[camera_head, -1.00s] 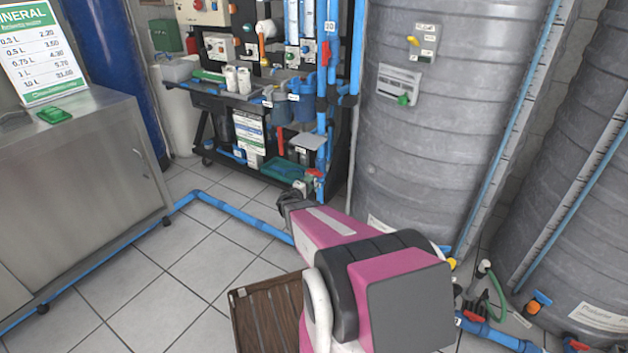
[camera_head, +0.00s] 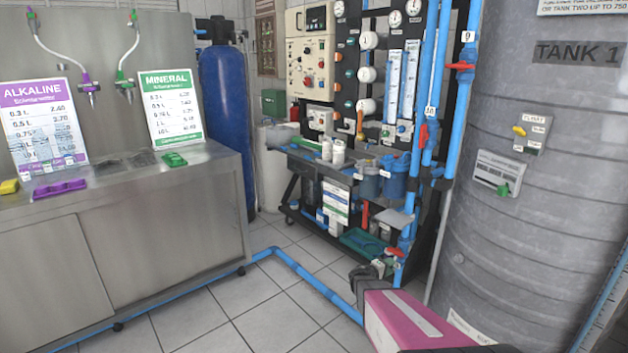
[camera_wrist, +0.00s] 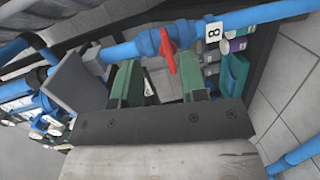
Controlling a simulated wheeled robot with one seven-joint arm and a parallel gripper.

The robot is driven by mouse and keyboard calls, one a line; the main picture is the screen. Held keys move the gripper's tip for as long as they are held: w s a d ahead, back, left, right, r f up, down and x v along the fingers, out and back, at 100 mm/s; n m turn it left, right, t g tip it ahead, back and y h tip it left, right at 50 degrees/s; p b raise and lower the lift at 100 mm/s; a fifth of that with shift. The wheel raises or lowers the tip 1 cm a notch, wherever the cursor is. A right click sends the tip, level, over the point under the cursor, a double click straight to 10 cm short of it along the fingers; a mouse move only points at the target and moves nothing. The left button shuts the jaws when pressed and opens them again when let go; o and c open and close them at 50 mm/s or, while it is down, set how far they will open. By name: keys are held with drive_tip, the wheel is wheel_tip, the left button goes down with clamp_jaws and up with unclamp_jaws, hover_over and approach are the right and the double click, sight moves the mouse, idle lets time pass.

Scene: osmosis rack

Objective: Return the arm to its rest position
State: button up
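My pink arm reaches up from the bottom edge of the head view, low in front of the osmosis rack (camera_head: 350,160). Its dark end, my gripper (camera_head: 366,278), is small there and its fingers cannot be made out. In the wrist view my gripper (camera_wrist: 160,78) shows two green fingers set well apart, with no object clearly held between them. Beyond the fingers are a blue pipe (camera_wrist: 265,14) with a label 8 and a red valve handle (camera_wrist: 167,50). Whether the fingers touch anything there cannot be told.
A large grey tank (camera_head: 545,180) stands close on the right. A steel counter (camera_head: 165,240) with price signs is on the left. A blue pipe (camera_head: 300,272) runs along the floor between them. The tiled floor (camera_head: 240,315) at front centre is clear.

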drive_tip(key=s+a+r+m+g+y, duration=0.2)
drive_tip(key=s+a+r+g+y, duration=0.2)
drive_tip(key=s+a+y, duration=0.3)
drive_tip(key=s+a+r+m+g+y, duration=0.3)
drive_tip(key=s+a+y, duration=0.4)
drive_tip(key=s, duration=0.9)
drive_tip(key=a+r+g, duration=0.1)
drive_tip(key=a+r, duration=0.1)
drive_tip(key=a, duration=0.1)
drive_tip(key=shift+m+g, duration=0.3)
